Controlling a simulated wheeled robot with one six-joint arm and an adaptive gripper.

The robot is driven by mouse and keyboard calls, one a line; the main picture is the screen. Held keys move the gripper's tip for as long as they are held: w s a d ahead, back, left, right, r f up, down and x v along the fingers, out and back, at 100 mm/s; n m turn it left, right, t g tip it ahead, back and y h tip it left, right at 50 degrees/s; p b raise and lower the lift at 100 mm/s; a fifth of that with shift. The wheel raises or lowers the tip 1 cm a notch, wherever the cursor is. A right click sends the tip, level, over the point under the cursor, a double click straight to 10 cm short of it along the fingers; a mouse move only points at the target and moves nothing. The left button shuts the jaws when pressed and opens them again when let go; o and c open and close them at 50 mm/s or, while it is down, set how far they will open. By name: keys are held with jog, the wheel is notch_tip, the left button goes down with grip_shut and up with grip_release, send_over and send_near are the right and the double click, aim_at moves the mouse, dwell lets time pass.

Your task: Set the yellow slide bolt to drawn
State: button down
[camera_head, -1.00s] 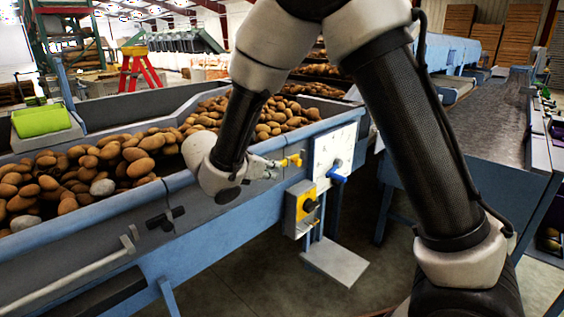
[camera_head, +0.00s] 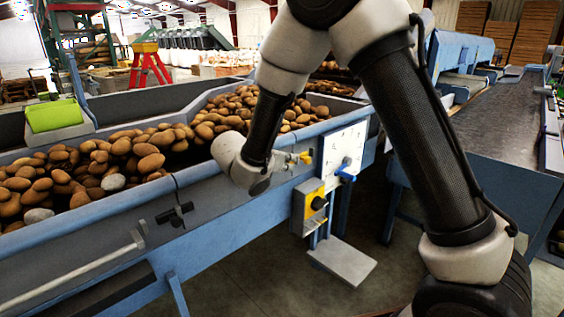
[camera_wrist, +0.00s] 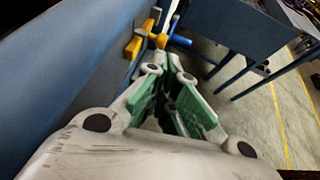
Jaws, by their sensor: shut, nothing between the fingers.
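The yellow slide bolt (camera_head: 304,157) is on the side of the blue potato trough, just left of a white panel. In the wrist view its yellow parts (camera_wrist: 158,41) show beyond the fingertips, beside the trough wall. My gripper (camera_head: 290,160) is at the bolt's left side in the head view, very near it; I cannot tell whether they touch. In the wrist view my gripper (camera_wrist: 172,62) has its green-padded fingers drawn together with nothing held. The fingers and wrist hide part of the bolt, and its slide position is not clear.
A blue handle (camera_head: 345,176) sits on the white panel (camera_head: 343,150), close right of the bolt. A black latch (camera_head: 174,215) is farther left. Potatoes fill the trough (camera_head: 120,212). Open floor lies in front.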

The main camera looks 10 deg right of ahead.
aim_at(309, 159)
jog(key=x, duration=0.7)
jog(key=shift+w+d+f, duration=0.15)
jog(key=shift+w+d, duration=0.05)
jog(key=shift+w, duration=0.05)
jog(key=shift+d, duration=0.1)
jog(key=w+d, duration=0.2)
jog(key=d, duration=0.1)
jog(key=shift+w+d, duration=0.3)
jog(key=shift+a, duration=0.1)
jog(key=v, duration=1.4)
